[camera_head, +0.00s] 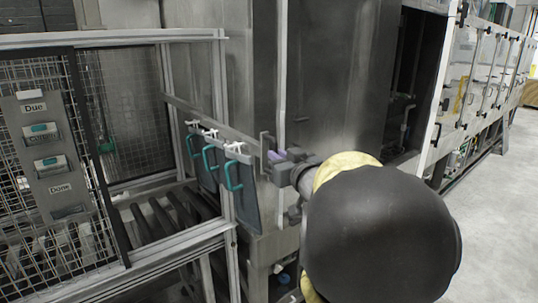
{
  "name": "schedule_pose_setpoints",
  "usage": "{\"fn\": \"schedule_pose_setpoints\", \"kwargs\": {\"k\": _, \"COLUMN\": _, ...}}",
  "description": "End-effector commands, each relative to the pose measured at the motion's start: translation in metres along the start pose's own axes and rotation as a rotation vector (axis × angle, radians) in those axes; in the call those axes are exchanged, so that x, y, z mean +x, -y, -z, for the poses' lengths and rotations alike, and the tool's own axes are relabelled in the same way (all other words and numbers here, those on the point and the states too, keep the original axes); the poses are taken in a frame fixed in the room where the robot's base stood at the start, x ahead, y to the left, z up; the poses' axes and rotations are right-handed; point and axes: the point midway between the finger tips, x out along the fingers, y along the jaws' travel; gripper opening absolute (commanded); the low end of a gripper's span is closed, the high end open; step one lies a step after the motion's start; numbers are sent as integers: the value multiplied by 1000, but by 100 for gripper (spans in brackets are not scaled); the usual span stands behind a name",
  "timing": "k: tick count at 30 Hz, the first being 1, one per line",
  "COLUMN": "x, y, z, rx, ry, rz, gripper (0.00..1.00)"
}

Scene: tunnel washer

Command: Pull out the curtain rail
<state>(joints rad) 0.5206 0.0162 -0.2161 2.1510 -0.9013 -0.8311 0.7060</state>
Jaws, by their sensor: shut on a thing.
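The curtain rail (225,129) is a grey bar running from the metal frame at the left toward my gripper. Several dark grey flaps (247,200) with teal handles hang below it from white clips. My gripper (272,157) is at the rail's right end, beside the steel cabinet. Its jaws are shut on the rail's end, by a small upright plate. The exact contact is small and partly hidden by the gripper body. My dark, rounded arm link covers the lower right of the view.
A roller conveyor (160,216) lies inside the framed cage at left. A mesh door (50,150) carries signs and trays. The tall steel washer cabinet (325,80) stands close behind my gripper. Open floor (490,210) lies at right.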

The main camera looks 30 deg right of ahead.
Motion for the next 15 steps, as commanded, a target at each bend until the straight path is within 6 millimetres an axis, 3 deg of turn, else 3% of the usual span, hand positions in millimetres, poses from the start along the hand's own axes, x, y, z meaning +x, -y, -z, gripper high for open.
{"fn": "schedule_pose_setpoints", "kwargs": {"k": 9, "x": -2, "y": -2, "z": -1, "rx": 0, "ry": 2, "rz": -3, "gripper": 0}}
{"fn": "schedule_pose_setpoints", "kwargs": {"k": 10, "x": -2, "y": -2, "z": -1, "rx": 0, "ry": 2, "rz": -3, "gripper": 14}}
{"fn": "schedule_pose_setpoints", "kwargs": {"k": 13, "x": -2, "y": -2, "z": -1, "rx": 0, "ry": 1, "rz": -4, "gripper": 34}}
{"fn": "schedule_pose_setpoints", "kwargs": {"k": 15, "x": -2, "y": -2, "z": 0, "rx": 0, "ry": 1, "rz": -4, "gripper": 34}}
